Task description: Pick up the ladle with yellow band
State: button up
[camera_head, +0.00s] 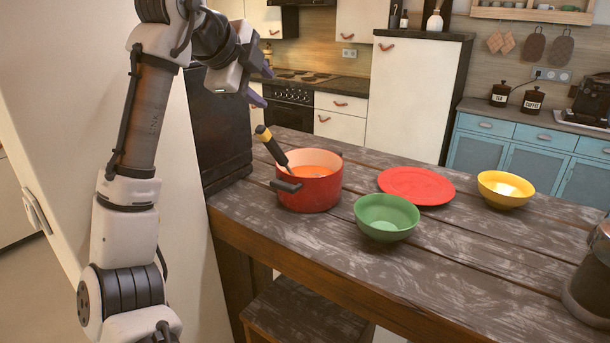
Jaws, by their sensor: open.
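The ladle with the yellow band (272,147) has a black handle with the yellow band near its upper end. It leans tilted up and left out of a red pot (318,193) that holds orange soup. The ladle's bowl is hidden in the pot. The pot stands on the dark wooden table (450,260), near its left end.
A green bowl (386,218) stands right of the pot at the front. A red plate (416,185) and a yellow bowl (505,190) lie farther right. A dark box-like object (218,140) stands at the table's left end.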

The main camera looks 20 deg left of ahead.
aim_at(268, 136)
jog(key=f+g, duration=0.1)
jog(key=f, duration=0.2)
jog(key=f+m+g, duration=0.1)
jog(key=f, duration=0.1)
jog(key=f+m+g+p, duration=0.1)
jog(key=f+g, duration=0.1)
jog(key=f, duration=0.1)
jog(key=shift+w+f+y, duration=0.25)
jog(key=shift+f+y, duration=0.05)
jog(key=shift+p+x, duration=1.1)
jog(key=shift+x, duration=1.65)
jog(key=shift+w+r, duration=0.15)
grip_shut()
